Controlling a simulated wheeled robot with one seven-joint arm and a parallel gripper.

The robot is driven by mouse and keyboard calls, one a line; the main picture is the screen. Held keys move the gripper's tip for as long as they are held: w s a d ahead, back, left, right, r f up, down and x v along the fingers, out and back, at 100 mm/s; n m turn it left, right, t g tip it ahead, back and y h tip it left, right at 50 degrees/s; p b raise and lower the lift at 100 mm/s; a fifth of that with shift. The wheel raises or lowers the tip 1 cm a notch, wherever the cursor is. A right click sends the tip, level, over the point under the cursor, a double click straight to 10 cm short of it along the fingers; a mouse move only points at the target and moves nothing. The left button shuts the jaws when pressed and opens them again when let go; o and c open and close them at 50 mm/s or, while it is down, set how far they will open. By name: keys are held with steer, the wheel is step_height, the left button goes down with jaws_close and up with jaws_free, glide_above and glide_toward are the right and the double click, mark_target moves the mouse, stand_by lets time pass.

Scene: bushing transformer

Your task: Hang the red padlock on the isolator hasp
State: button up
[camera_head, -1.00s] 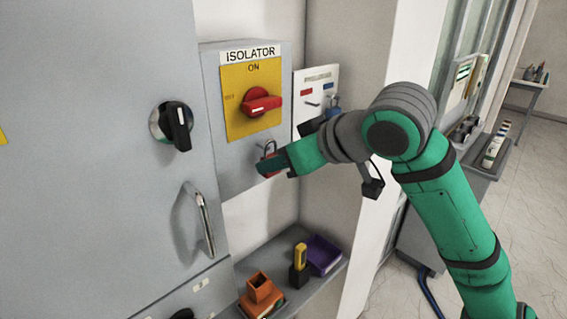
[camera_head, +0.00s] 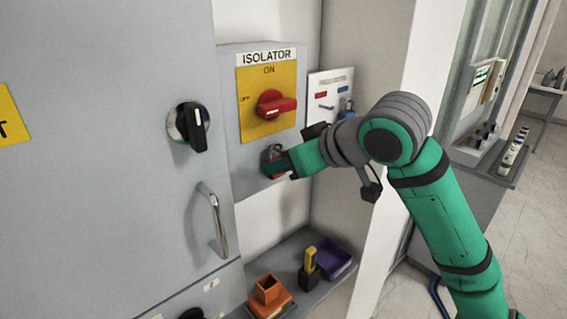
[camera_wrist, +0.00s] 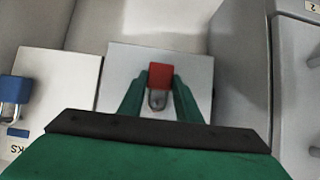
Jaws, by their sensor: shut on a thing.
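The red padlock (camera_wrist: 160,75) sits between the two green fingers of my gripper (camera_wrist: 159,90) in the wrist view, its grey shackle toward the wrist. In the head view my gripper (camera_head: 277,163) is shut on it just in front of the lower face of the isolator box (camera_head: 232,150), below the red rotary handle (camera_head: 274,104) on its yellow plate. The padlock is mostly hidden by the fingers there, with its shackle (camera_head: 275,149) showing above. The hasp cannot be made out, and I cannot tell whether the shackle touches it.
A lockout board (camera_head: 330,92) with a blue padlock (camera_head: 346,107) hangs right of the isolator. Below, a shelf (camera_head: 290,248) holds an orange holder (camera_head: 268,289), a yellow and black item (camera_head: 309,265) and a purple tray (camera_head: 333,257). A cabinet handle (camera_head: 216,220) sticks out at left.

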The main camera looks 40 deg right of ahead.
steer(key=o, duration=1.2)
steer(key=v, duration=1)
steer(key=shift+s+r, duration=0.25)
steer(key=shift+s, duration=0.05)
